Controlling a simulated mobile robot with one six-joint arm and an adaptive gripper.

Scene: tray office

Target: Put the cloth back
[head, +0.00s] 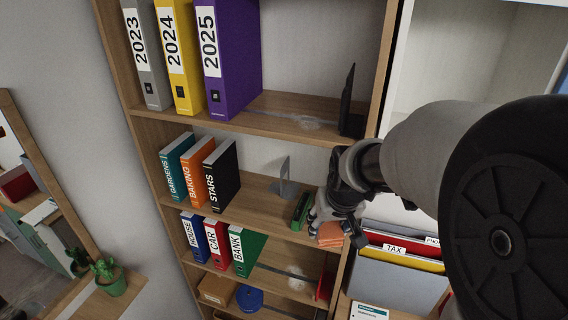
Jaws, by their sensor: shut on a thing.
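A folded salmon-orange cloth (330,234) is in the jaws of my gripper (336,226), in the right half of the head view. My gripper is shut on it and points down. It is in front of the right end of the bookcase, near the shelf (262,204) with the GARDENS, BAKING and STARS books. I cannot tell whether the cloth touches that shelf. The fingers and wrist hide part of the cloth and of the shelf end.
Binders 2023, 2024 and 2025 (228,60) stand on the upper shelf beside a pale smudge (305,122) and a black bookend (348,105). HOUSE, CAR and BANK binders (247,252) stand below. File folders (400,262) stand at right.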

